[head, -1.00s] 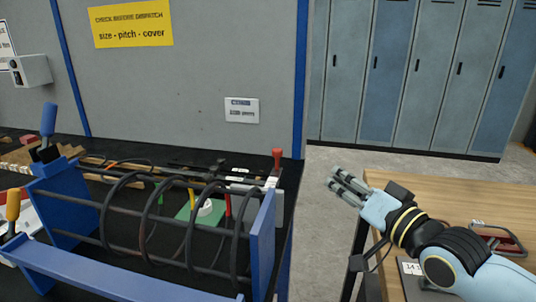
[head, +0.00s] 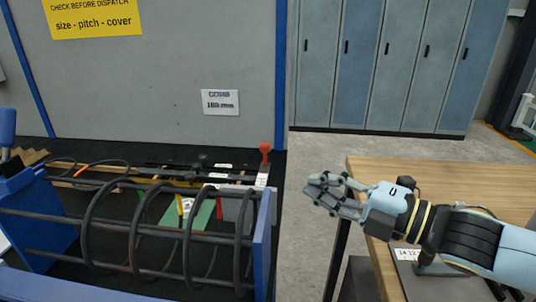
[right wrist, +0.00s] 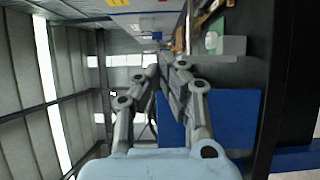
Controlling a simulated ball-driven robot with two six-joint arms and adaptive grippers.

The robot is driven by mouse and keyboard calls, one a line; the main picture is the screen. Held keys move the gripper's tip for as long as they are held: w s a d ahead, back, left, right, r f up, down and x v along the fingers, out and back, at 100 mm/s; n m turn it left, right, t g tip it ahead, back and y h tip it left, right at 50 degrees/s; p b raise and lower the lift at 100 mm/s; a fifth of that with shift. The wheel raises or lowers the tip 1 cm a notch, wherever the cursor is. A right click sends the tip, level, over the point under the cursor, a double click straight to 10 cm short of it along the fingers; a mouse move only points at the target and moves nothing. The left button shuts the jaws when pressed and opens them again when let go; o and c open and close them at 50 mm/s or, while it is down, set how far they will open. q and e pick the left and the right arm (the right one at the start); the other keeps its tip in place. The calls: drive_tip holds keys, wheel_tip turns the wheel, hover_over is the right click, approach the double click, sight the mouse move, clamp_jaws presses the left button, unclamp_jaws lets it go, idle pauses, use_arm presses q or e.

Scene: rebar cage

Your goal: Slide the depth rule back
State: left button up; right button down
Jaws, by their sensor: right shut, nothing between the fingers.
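A long dark rail (head: 165,170) lies along the back of the black bench, with pale labels on it. A lever with a red ball knob (head: 265,148) stands at its right end. I cannot tell for sure which part is the depth rule. My right gripper (head: 318,190) is shut and empty. It hangs in the air right of the rebar cage, apart from the red knob and lower in the picture. Its closed fingers also show in the right wrist view (right wrist: 172,65). My left gripper is not in view.
The rebar cage (head: 138,222) of dark rings and bars sits between blue end plates (head: 263,238) at the front. A green plate (head: 185,212) and grey block (head: 236,205) lie behind it. A wooden table (head: 440,180) stands right, across a floor gap.

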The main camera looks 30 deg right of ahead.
sight(262, 169)
drive_tip(key=w+d+p+x, duration=0.1)
drive_tip(key=p+x, duration=0.3)
drive_tip(key=x, duration=0.8)
drive_tip(key=shift+w+d, duration=0.3)
drive_tip(key=shift+d, duration=0.45)
